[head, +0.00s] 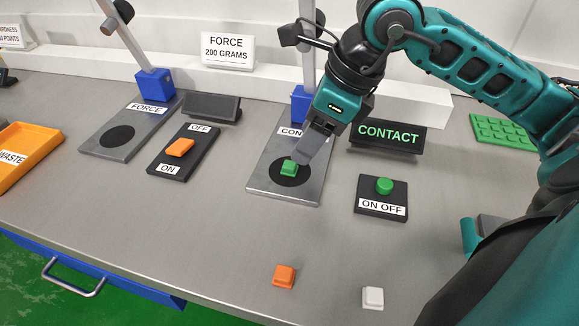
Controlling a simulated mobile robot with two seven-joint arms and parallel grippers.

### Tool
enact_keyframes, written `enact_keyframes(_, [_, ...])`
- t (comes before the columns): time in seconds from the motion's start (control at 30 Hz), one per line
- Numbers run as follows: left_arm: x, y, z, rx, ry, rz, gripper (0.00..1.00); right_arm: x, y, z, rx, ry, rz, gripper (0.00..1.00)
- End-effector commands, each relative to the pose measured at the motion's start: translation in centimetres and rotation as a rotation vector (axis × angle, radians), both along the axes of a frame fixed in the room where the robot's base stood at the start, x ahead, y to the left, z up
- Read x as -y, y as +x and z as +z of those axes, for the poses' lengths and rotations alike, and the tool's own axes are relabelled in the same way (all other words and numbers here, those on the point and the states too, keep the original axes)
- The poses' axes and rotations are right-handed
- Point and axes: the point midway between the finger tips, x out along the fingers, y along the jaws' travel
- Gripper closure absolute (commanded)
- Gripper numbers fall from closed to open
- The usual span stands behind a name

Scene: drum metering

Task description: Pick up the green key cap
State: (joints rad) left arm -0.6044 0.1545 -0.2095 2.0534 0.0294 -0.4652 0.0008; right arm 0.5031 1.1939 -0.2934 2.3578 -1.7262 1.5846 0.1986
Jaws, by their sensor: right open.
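The green key cap (289,168) sits on the black disc of the grey CONTACT plate (262,177). My right gripper (312,150) reaches down from the upper right, with its grey fingers just above and to the right of the cap. It is open, though the gap between the fingers hardly shows from this side. I cannot tell whether a finger touches the cap. The fingers and wrist hide part of the plate and its label. My left gripper is not in view.
A CONTACT display (387,137) and a green-button box (382,197) stand to the right. A FORCE plate (127,133) and orange switch (180,147) are left. Orange (284,276) and white (373,297) key caps lie in front. The front middle table is mostly clear.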

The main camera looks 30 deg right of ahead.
Motion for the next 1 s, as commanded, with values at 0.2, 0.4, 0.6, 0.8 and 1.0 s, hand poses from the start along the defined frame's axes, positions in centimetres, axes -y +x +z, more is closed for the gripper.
enact_keyframes(0.2, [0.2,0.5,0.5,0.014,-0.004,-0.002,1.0,-0.8,0.5,-2.1,-0.004,0.003,0.003,0.43])
enact_keyframes(0.4, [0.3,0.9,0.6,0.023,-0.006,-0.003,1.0,-1.5,1.3,-4.6,-0.002,0.002,0.001,0.43])
enact_keyframes(0.6, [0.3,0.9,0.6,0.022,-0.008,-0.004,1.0,-1.6,1.5,-5.1,0.0,0.0,0.001,0.43])
enact_keyframes(0.8, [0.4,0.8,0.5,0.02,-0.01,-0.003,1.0,-1.6,1.5,-5.1,0.0,0.0,0.001,0.51])
enact_keyframes(1.0, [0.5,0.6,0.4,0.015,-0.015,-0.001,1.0,-1.6,1.5,-5.1,0.0,0.0,0.0,0.7])
